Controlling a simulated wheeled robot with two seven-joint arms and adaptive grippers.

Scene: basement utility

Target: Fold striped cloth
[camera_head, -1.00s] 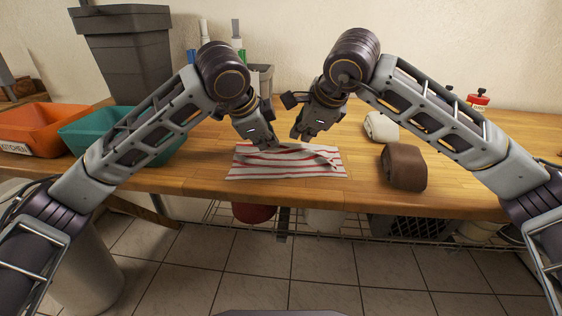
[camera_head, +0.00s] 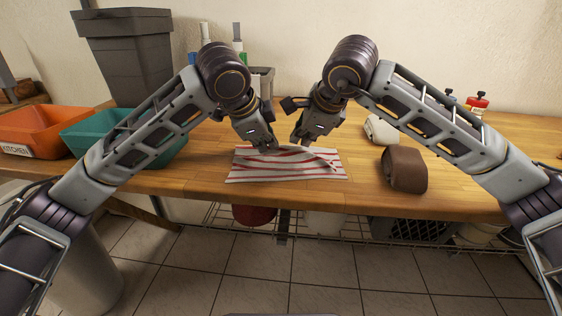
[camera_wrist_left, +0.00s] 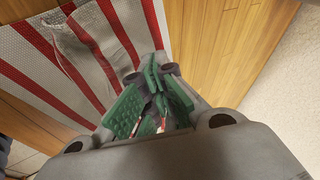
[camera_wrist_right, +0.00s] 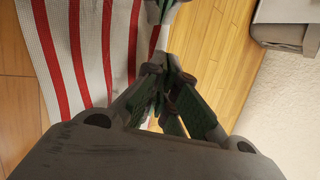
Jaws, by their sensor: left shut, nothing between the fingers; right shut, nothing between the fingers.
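The striped cloth (camera_head: 285,172), white with red stripes, lies on the wooden bench near its front edge. A raised crease or folded layer shows on its right half. My left gripper (camera_head: 270,151) is over the cloth's far edge, shut with nothing visible between its fingers. In the left wrist view its green-padded fingers (camera_wrist_left: 153,95) are beside the cloth (camera_wrist_left: 75,50). My right gripper (camera_head: 295,144) is just behind the cloth's far edge, shut and empty. In the right wrist view its fingers (camera_wrist_right: 160,90) overlap the edge of the cloth (camera_wrist_right: 85,45). Whether either gripper touches the cloth is unclear.
A brown rolled item (camera_head: 404,170) stands right of the cloth, with a white roll (camera_head: 381,129) behind it. Teal (camera_head: 90,135) and orange (camera_head: 40,128) bins sit at the left. A tall grey bin (camera_head: 126,55) stands behind them. Bench (camera_head: 200,179) left of the cloth is clear.

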